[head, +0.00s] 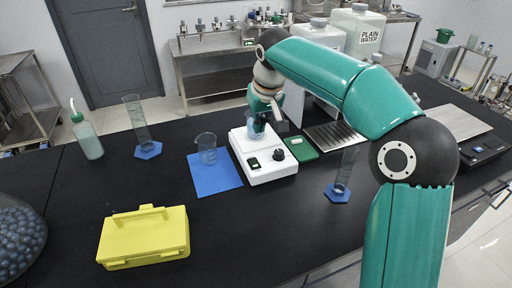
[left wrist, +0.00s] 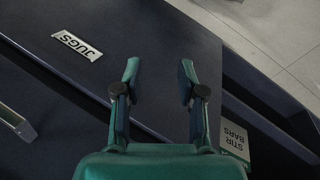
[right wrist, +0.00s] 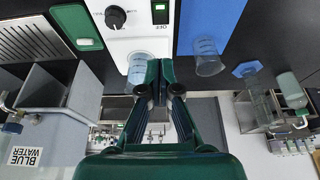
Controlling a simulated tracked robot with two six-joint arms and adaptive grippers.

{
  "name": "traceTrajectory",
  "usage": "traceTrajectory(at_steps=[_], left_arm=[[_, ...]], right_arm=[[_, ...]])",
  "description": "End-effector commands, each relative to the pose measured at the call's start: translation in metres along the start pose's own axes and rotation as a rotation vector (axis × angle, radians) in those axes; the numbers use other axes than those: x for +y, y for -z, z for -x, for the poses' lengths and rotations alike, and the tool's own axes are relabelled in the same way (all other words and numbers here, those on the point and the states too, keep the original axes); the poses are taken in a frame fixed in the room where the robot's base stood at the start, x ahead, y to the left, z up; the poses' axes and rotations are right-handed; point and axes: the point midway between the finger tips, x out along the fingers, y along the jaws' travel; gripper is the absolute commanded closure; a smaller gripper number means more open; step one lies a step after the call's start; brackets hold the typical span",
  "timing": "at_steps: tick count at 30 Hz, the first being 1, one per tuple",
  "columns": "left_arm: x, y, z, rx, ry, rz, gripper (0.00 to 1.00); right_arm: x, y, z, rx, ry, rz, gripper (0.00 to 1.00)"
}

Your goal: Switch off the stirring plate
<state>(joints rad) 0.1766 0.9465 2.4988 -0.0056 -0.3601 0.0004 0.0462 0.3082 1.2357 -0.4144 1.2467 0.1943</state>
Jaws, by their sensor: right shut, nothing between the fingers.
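A clear beaker (right wrist: 136,72) stands on the plate. My right gripper (right wrist: 158,66) is shut and empty, close beside the beaker and behind the knob; whether it touches the beaker I cannot tell. My left gripper (left wrist: 159,68) is open and empty, over labelled dark fronts and outside the head view.
A beaker (head: 206,146) stands on a blue mat (head: 213,180) left of the plate. A green pad (head: 301,147) lies right of it. Cylinders (head: 139,122) and (head: 346,167) stand on blue bases. A yellow box (head: 144,238) lies in front. The middle front bench is clear.

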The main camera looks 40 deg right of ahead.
Motion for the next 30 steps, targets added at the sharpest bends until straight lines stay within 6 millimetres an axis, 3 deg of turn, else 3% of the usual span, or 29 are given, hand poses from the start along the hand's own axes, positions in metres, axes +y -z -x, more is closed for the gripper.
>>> traceTrajectory(at_steps=[14, 20, 30], left_arm=[[0.0, 0.0, -0.001, 0.0, 0.0, 0.0, 0.6], [0.0, 0.0, 0.0, 0.0, 0.0, 0.0, 0.6], [0.002, 0.0, 0.004, 0.0, 0.0, 0.0, 0.6]], right_arm=[[-0.001, 0.001, -0.007, -0.003, 0.0, 0.001, 1.0], [0.0, 0.0, -0.034, -0.006, -0.001, 0.001, 1.0], [0.0, 0.0, -0.102, -0.005, 0.0, 0.0, 1.0]])
